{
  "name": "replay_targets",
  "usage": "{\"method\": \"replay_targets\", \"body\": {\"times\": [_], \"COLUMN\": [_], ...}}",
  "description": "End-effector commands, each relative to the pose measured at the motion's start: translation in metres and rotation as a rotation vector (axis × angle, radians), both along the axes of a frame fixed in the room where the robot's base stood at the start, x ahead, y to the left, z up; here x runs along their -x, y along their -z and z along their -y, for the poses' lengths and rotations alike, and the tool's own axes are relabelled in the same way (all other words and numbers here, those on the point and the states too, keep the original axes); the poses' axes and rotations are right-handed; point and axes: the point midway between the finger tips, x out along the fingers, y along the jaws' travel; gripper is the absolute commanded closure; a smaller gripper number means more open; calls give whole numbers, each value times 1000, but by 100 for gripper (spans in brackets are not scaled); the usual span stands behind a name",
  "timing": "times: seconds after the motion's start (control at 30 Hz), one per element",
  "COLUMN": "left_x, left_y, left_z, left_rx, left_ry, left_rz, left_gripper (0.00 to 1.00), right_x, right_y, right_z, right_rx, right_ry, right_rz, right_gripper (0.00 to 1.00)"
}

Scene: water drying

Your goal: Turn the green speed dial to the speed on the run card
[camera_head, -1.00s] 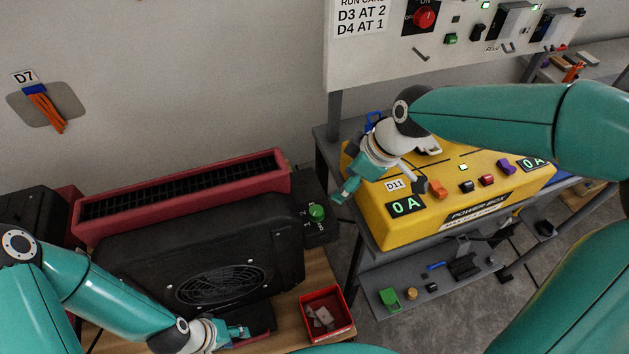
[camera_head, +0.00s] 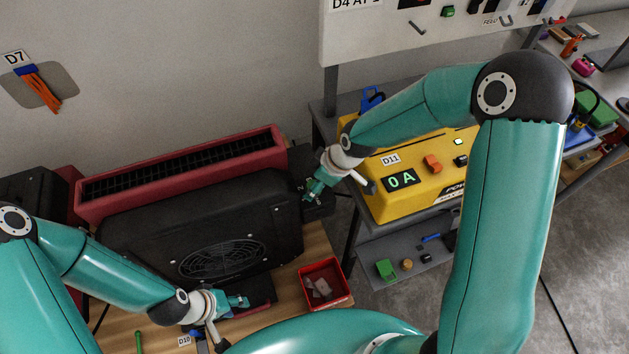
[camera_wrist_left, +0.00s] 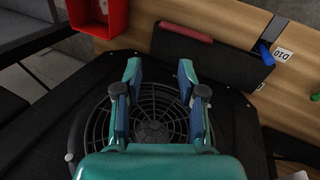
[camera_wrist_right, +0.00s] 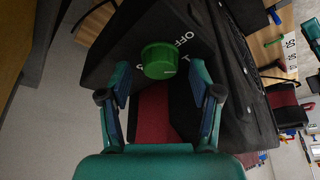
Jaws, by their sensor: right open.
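The green speed dial (camera_wrist_right: 159,60) sits on a black box with a white OFF mark beside it, in the right wrist view. My right gripper (camera_wrist_right: 160,76) is open, its two fingers apart on either side, with the dial just ahead of the tips. Contact cannot be told. In the head view my right gripper (camera_head: 313,190) covers the dial. The run card (camera_head: 356,4) is cut off at the top edge; only its D4 line shows partly. My left gripper (camera_head: 240,302) is open and empty beside the black fan unit; it also shows in the left wrist view (camera_wrist_left: 160,72).
The black fan unit (camera_head: 150,235) and a long red-framed vent (camera_head: 180,178) stand left of the dial. A yellow power box (camera_head: 420,200) stands on the grey bench to the right. A red bin (camera_head: 342,283) sits on the wooden table in front.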

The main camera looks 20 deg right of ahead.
Motion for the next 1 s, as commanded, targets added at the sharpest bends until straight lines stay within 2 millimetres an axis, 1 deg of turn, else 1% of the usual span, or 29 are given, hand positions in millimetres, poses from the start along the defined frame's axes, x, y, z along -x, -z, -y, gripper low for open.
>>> {"method": "replay_targets", "body": {"times": [0.13, 0.4, 0.77, 0.87, 0.97, 1.0], "left_x": [0, 0, 0, 0, 0, 0], "left_y": [-1, -1, -1, 2, 11, 17], "left_z": [0, 0, 0, 0, 0, 0], "left_rx": [0, 0, 0, 0, 0, 0], "left_ry": [0, 0, 0, 0, 0, 0], "left_rz": [0, 0, 0, 0, 0, 0], "left_gripper": [60, 60, 60, 60, 60, 60], "right_x": [-2, -2, -2, -2, -3, -3], "right_y": [7, 8, 7, 8, 11, 12], "right_z": [-2, -2, -2, -2, -2, -2], "right_rx": [-1, 0, 0, 0, 0, 0], "right_ry": [0, 0, 0, 4, 21, 33], "right_rz": [1, 1, 1, 1, 3, 3], "right_gripper": [36, 36, 96, 96, 96, 96]}}
